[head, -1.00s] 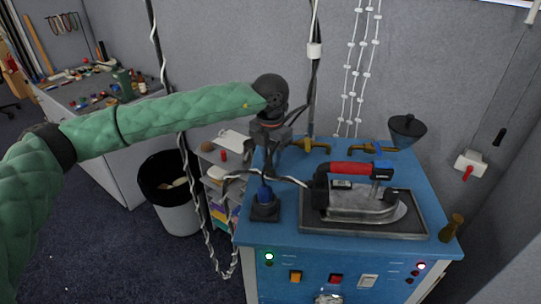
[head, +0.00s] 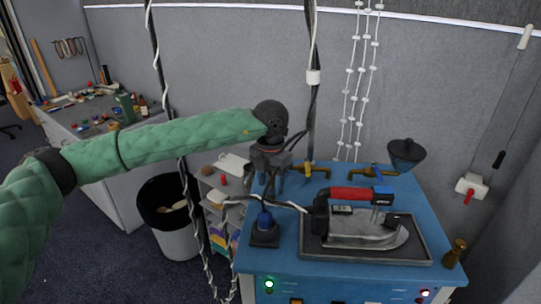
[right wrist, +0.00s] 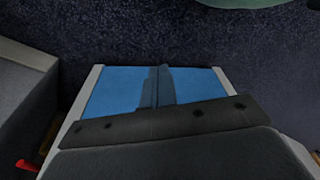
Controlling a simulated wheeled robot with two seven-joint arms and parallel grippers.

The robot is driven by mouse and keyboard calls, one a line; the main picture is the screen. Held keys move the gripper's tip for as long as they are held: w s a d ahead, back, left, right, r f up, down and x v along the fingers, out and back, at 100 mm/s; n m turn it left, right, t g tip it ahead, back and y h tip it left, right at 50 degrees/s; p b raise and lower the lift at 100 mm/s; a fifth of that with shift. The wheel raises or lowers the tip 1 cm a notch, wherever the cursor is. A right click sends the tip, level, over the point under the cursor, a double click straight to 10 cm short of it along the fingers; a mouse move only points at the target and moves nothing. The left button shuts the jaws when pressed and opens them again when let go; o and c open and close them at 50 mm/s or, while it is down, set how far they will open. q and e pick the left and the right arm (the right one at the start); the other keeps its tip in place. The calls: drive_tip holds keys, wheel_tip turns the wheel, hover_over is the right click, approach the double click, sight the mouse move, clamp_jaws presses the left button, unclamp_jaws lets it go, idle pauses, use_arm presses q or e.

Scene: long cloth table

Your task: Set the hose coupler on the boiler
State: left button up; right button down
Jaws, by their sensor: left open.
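The blue boiler (head: 285,258) stands at the right in the head view, its top tilted towards me. A small brass-coloured fitting (head: 455,252) stands upright at its right front corner; it may be the hose coupler, but I cannot tell for sure. My left gripper (head: 272,186) points down over the boiler's back left part, open, with no object visible between its fingers. It is well apart from the brass fitting. The right wrist view shows a blue panel (right wrist: 110,92) behind dark grey parts; the jaw state of my right gripper is unclear there.
An iron (head: 365,228) with a red handle rests on a dark tray (head: 345,254) on the boiler. A blue-topped black piece (head: 264,232) stands left of it. Brass taps (head: 352,170) and a dark funnel (head: 405,153) line the back. A black-lined bin (head: 172,240) stands left.

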use_arm(q)
drive_tip(key=shift+r, duration=0.15)
drive_tip(key=shift+r+b, duration=0.2)
drive_tip(key=shift+b, duration=0.1)
wheel_tip(320, 180, up, 11)
drive_tip(key=b, duration=0.4)
drive_tip(key=shift+r+b, duration=0.2)
drive_tip(key=shift+b, duration=0.2)
use_arm(e)
drive_tip(key=w+a+r, duration=0.1)
drive_tip(key=r, duration=0.7)
drive_tip(key=w+a+r, duration=0.2)
drive_tip(key=r, duration=0.6)
drive_tip(key=shift+w, duration=0.25)
